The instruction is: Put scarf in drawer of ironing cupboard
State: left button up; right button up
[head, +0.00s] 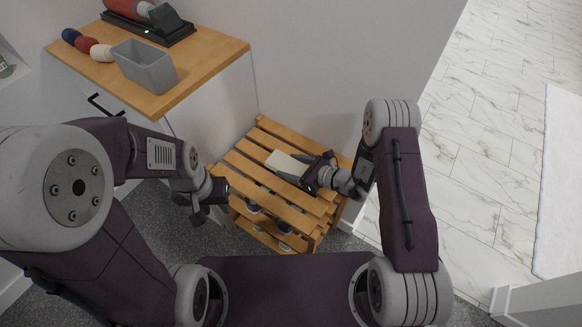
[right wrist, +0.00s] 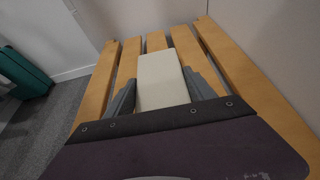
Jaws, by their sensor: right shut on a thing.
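A cream, flat, folded-looking piece, taken as the scarf (head: 285,163), lies over the slatted wooden rack (head: 258,137) in the head view. My right gripper (head: 305,175) is shut on its near end. The scarf (right wrist: 158,72) also shows between the two fingers of my right gripper (right wrist: 161,98) in the right wrist view, just above or on the slats; I cannot tell which. The ironing cupboard (head: 200,80) has a wooden top and a white front with a black handle (head: 105,105). Its drawer looks shut, but my left arm hides part. My left gripper (head: 198,210) hangs left of the rack, apart from it.
A grey bin (head: 146,68), blue, red and cream rolls (head: 87,46) and a dark device with a green light (head: 150,28) stand on the cupboard top. Dark round things sit on the rack's lower shelf. A white wall is behind the rack; marble floor (head: 490,130) lies right.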

jog(key=shift+f, duration=0.1)
jog(key=o, duration=1.4)
jog(key=shift+o, duration=0.2)
